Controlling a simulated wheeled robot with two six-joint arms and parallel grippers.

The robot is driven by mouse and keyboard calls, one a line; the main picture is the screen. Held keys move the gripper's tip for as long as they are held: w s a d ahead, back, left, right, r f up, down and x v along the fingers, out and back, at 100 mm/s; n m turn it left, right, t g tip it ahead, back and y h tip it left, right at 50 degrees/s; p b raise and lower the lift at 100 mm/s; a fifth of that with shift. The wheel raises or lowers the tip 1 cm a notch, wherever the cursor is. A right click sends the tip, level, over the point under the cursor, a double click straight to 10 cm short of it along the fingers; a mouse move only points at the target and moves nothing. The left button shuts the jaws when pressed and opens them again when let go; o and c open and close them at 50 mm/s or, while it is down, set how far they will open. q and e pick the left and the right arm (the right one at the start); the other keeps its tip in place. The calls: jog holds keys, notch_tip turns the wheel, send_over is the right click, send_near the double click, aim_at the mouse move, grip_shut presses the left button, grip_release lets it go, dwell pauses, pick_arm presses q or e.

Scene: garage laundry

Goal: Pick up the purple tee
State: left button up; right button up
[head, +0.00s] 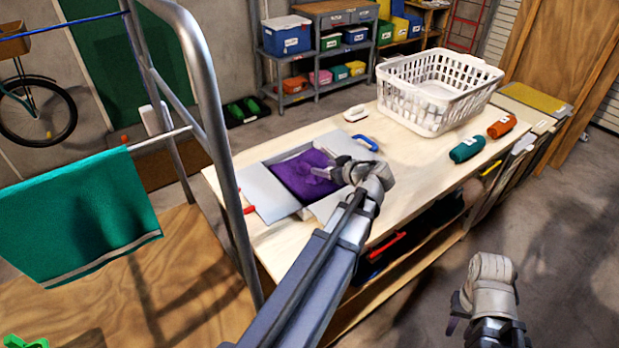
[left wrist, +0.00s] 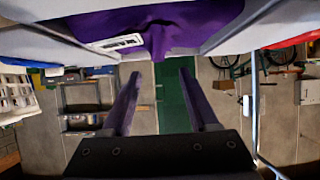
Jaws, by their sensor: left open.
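The purple tee (head: 300,178) lies folded or bunched on a pale grey flat panelled holder (head: 262,196) on the wooden table. In the left wrist view the tee (left wrist: 200,20) fills the top, with a white label and a pinched-up fold of cloth near the fingertips. My left gripper (head: 322,172) is over the right part of the tee. Its two fingers (left wrist: 158,72) are open and apart, with nothing between them; whether they touch the cloth I cannot tell. My right gripper (head: 455,318) is at the lower right, away from the table, its fingers mostly hidden.
A white laundry basket (head: 437,92) stands at the table's back right. Teal (head: 467,149) and orange (head: 502,126) rolls and a blue-handled brush (head: 366,143) lie on the table. A metal rack (head: 215,130) with a teal towel (head: 75,215) stands at left.

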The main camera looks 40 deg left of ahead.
aim_at(311, 164)
pick_arm(q)
jog(key=shift+b+x, duration=0.6)
jog(key=shift+x, duration=0.6)
jog(key=shift+b+x, duration=1.05)
jog(key=shift+x, duration=1.65)
jog(key=shift+w+r, duration=0.15)
grip_shut()
